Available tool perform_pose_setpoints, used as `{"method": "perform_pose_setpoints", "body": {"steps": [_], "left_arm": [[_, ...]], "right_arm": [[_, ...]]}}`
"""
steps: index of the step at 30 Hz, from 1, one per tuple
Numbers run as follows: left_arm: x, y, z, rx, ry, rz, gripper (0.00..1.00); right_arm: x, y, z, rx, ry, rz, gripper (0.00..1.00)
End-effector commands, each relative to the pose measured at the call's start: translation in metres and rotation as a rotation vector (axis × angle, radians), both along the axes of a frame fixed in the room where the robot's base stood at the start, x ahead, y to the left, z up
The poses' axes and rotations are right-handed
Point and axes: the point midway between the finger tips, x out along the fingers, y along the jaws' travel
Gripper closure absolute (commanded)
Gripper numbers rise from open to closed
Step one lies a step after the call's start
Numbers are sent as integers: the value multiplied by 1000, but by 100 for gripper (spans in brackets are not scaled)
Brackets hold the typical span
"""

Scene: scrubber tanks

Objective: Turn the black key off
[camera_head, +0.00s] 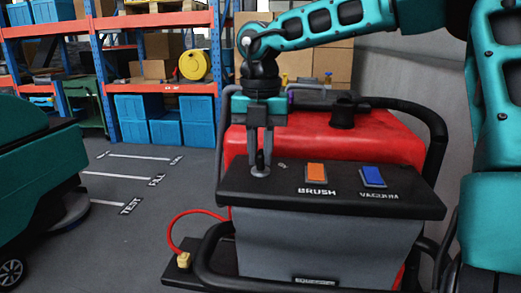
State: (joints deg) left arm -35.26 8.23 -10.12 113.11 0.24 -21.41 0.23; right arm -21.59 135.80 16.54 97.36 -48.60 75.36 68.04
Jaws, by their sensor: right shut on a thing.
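The black key (260,158) sits at the left end of the dark control panel on the red scrubber tank machine (300,142). My right gripper (260,165) points down on the panel, with its fingers shut around the key. The fingers hide most of the key, and which way it is turned cannot be told. To the right on the panel are an orange BRUSH switch (315,173) and a blue VACUUM switch (372,176). My left gripper is not in view.
Black tube handles (437,140) flank the machine. A red cable with a yellow plug (184,260) is at its lower left. A teal machine (40,165) stands at the left. Shelves with blue bins (140,117) are behind. Marked floor (125,190) lies clear between.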

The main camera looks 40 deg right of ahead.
Motion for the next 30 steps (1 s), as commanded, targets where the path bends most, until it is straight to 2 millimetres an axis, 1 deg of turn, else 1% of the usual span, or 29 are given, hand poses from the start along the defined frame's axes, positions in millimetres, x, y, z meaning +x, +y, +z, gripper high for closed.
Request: {"method": "perform_pose_setpoints", "body": {"steps": [4, 5, 11, 18, 22, 26, 30], "left_arm": [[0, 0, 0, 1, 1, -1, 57], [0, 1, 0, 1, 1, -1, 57], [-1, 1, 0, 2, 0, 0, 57], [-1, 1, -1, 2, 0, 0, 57], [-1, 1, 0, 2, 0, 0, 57], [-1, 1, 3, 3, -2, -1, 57], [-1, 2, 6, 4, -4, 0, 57]], "right_arm": [[0, 0, 1, -2, -1, 3, 100], [0, 0, 1, -2, -1, 3, 80], [0, 0, 1, -2, -1, 2, 61], [0, 0, 1, -1, -1, 0, 61], [0, 0, 10, -2, -1, 0, 61], [1, 0, 33, -3, -5, -1, 61], [1, 0, 66, -3, -5, -1, 61]]}}
